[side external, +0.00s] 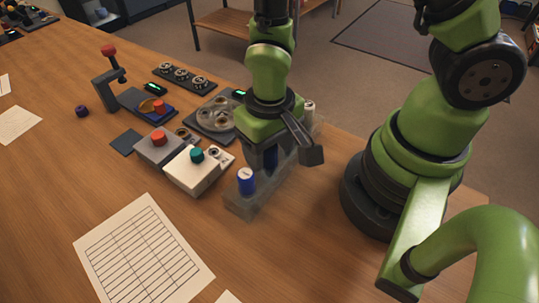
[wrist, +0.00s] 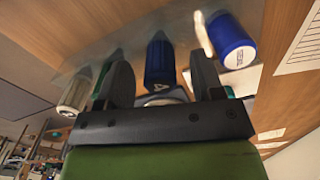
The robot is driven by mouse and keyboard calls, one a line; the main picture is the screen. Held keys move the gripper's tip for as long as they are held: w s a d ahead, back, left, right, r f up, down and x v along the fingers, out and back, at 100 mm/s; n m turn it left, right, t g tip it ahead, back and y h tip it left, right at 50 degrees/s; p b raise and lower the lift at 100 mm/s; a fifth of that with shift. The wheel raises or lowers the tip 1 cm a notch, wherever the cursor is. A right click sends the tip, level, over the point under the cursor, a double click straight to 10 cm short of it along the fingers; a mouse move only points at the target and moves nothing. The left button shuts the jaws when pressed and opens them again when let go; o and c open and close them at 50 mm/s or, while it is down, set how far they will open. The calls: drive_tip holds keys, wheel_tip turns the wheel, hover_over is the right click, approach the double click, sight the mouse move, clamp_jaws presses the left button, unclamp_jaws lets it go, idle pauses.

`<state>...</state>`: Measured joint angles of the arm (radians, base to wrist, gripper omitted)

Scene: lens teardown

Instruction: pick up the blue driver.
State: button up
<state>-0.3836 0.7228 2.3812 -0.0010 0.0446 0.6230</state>
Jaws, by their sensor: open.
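Two blue handles stand in a grey see-through rack (side external: 240,207). The nearer blue handle (side external: 247,182), with a white label, stands at the front end; it is the larger one at upper right in the wrist view (wrist: 233,42). The second blue handle (wrist: 160,60) is between the two fingers of my gripper (wrist: 163,75); I cannot tell if they touch it. I cannot tell which of the two is the driver meant. In the side view my gripper (side external: 268,155) points down over the rack, open, and mostly hides that second handle.
A silver-capped handle (side external: 309,107) stands at the rack's far end, and a green one (wrist: 104,76) shows beside my finger. Left of the rack are a white box with a teal button (side external: 197,172) and a grey box with a red button (side external: 157,150). A ruled sheet (side external: 143,250) lies in front.

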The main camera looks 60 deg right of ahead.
drive_tip(key=shift+c, duration=0.4)
drive_tip(key=c, duration=0.9)
drive_tip(key=shift+r, duration=0.1)
